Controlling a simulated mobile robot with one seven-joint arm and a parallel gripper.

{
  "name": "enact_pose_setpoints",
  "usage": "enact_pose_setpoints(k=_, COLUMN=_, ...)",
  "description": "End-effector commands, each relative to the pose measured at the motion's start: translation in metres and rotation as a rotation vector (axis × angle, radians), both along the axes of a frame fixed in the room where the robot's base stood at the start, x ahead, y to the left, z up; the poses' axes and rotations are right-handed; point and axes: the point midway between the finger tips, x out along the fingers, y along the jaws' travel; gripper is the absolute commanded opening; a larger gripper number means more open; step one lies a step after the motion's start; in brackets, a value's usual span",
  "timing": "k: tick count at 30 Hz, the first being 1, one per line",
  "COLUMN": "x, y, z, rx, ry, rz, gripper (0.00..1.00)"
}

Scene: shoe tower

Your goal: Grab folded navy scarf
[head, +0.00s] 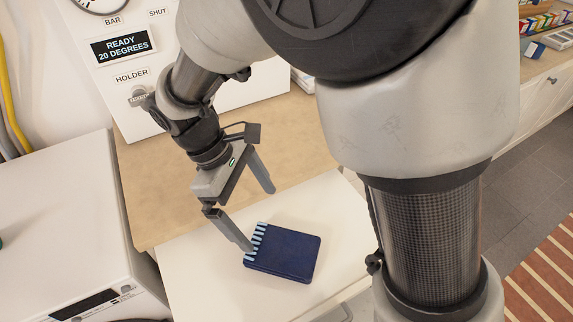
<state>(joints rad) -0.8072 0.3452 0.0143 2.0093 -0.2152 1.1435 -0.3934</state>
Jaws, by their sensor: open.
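The folded navy scarf (285,254) lies flat on a white surface (195,262) in the lower middle of the head view. It is a dark blue rectangle with a light-blue striped edge on its left side. My gripper (259,219) is open, with its fingers pointing down and to the right toward the scarf. The nearer finger's tip is at the scarf's striped left edge in the picture; I cannot tell whether it touches. The farther finger's tip is above and behind the scarf. Nothing shows between the fingers.
A tan wooden top (298,128) lies behind the white surface. A white panel with a "READY 20 DEGREES" display (123,45) stands at the back left. A white appliance (55,215) is at the left. Small colourful items (540,22) sit on a counter at the far right.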

Motion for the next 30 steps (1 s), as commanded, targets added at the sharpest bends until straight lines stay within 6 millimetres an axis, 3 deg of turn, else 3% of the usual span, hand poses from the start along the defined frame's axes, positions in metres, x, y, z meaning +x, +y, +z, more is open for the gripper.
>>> enact_pose_setpoints(k=3, x=-0.003, y=-0.011, z=-0.027, rx=-0.004, ry=0.002, rz=-0.002, gripper=1.00)
enact_pose_setpoints(k=10, x=-0.008, y=-0.028, z=-0.068, rx=-0.002, ry=0.002, rz=-0.003, gripper=1.00)
enact_pose_setpoints(k=30, x=-0.018, y=-0.055, z=-0.128, rx=0.001, ry=-0.001, rz=-0.004, gripper=1.00)
